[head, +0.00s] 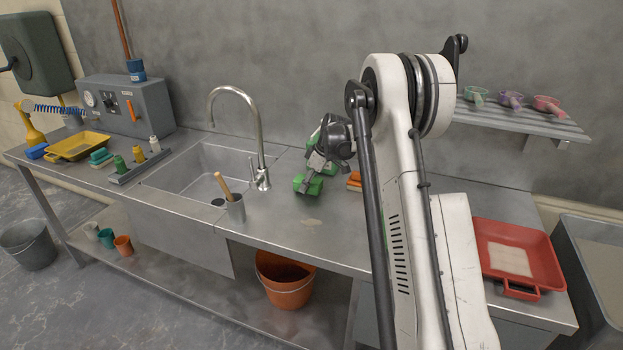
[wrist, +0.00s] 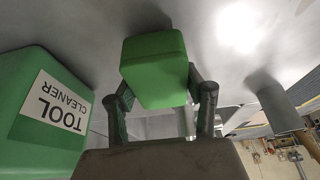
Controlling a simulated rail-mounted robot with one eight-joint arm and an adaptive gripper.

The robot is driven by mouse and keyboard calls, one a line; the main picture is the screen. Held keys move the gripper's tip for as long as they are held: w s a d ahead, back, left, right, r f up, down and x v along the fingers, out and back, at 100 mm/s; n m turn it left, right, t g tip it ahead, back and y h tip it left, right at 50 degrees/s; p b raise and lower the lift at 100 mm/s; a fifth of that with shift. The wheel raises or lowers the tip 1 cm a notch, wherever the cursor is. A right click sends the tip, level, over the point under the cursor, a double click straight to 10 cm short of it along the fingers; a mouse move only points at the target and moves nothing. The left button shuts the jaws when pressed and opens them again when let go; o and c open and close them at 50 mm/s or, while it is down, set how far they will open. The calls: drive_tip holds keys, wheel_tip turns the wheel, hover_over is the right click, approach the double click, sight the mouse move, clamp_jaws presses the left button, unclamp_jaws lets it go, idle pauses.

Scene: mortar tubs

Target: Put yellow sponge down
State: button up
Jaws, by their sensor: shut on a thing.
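My gripper (head: 314,170) is shut on a green block (head: 308,185), which looks like a sponge. In the wrist view the green block (wrist: 154,72) sits between the two fingers of my gripper (wrist: 163,98). In the head view it is low over the counter right of the sink; I cannot tell whether it touches the counter. I see no yellow sponge in either view. An orange block (head: 354,181) lies right of my gripper, partly hidden by my arm.
A green container labelled TOOL CLEANER (wrist: 45,115) stands close beside the held block. A red tray (head: 485,235) is at right. The counter front has bare room.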

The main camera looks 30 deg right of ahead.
drive_tip(key=w+d, duration=0.2)
drive_tip(key=shift+w+d+p, duration=0.15)
drive_tip(key=shift+d+p, duration=0.2)
drive_tip(key=shift+a+f, duration=0.15)
drive_tip(key=shift+f, duration=0.2)
drive_tip(key=shift+f, duration=0.2)
drive_tip(key=o, duration=1.2)
drive_tip(key=shift+r, duration=0.15)
